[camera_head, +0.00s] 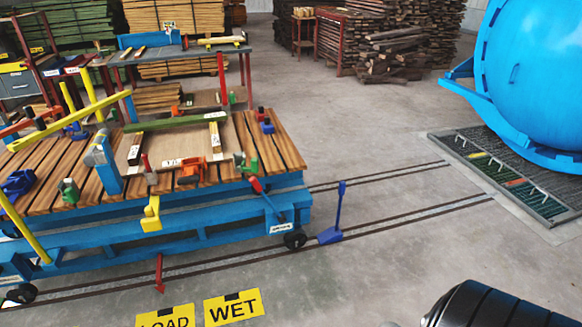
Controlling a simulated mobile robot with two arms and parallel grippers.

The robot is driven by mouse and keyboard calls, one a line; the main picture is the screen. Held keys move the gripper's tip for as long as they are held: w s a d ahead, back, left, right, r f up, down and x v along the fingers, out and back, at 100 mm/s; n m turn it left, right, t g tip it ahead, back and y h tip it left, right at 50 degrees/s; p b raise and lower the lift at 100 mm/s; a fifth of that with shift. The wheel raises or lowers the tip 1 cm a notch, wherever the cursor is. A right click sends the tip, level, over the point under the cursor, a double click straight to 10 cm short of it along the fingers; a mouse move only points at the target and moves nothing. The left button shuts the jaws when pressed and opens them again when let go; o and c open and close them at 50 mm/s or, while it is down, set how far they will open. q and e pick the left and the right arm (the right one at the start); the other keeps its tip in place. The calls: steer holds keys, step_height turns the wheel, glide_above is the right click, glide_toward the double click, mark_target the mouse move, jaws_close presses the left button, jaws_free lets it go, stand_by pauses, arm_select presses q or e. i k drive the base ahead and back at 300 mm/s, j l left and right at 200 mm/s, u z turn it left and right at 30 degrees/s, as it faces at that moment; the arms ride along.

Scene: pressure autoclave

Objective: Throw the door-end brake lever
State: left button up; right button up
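A blue lever with a red grip (256,184) is on the near right corner of the blue trolley (180,239), at the end towards the blue autoclave vessel (545,75). It slants from its grip at upper left down to a blue bracket above a black wheel (295,239). A small white label (281,228) beside it is too small to read. I cannot tell for sure that this is the brake lever.
The trolley carries wooden slats, clamps and yellow bars. A blue upright piece with a flat foot (330,235) stands by the rails (400,217). A floor grate (515,185) lies below the vessel. Yellow signs (234,308) lie in front. Floor between trolley and grate is mostly clear.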

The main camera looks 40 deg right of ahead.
mark_target(281, 217)
steer(key=z, duration=1.1)
